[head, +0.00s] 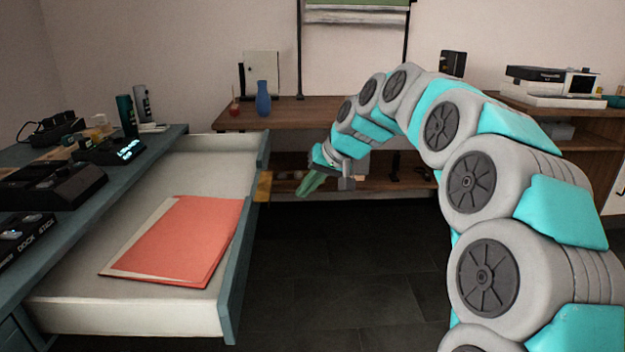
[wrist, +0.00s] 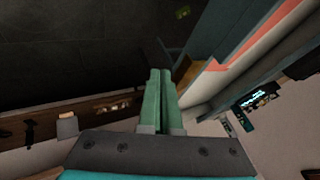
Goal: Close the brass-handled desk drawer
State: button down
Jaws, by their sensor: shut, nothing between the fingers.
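The desk drawer (head: 232,265) stands wide open on the left in the head view, with a blue-grey front panel and pale inner walls. Its brass handle (head: 263,187) is on the outer face of that front. A red folder with pale sheets (head: 185,240) lies inside the drawer. My gripper (head: 306,187) is a little right of the handle, apart from it in the picture; its green fingers are shut and empty. In the wrist view my gripper (wrist: 160,75) has its fingers together, with the drawer front (wrist: 240,45) to the right.
The blue-grey desk top (head: 60,225) holds several dark devices and bottles. A wooden shelf (head: 310,115) with a blue vase (head: 263,98) stands at the back wall. A wooden cabinet (head: 580,125) is at the right. Dark tiled floor (head: 330,270) is clear in front of the drawer.

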jog(key=w+a+f, duration=0.1)
jog(key=a+f, duration=0.2)
jog(key=a, duration=0.3)
jog(key=shift+w+f+p, duration=0.3)
jog(key=shift+w, duration=0.1)
jog(key=shift+a, duration=0.1)
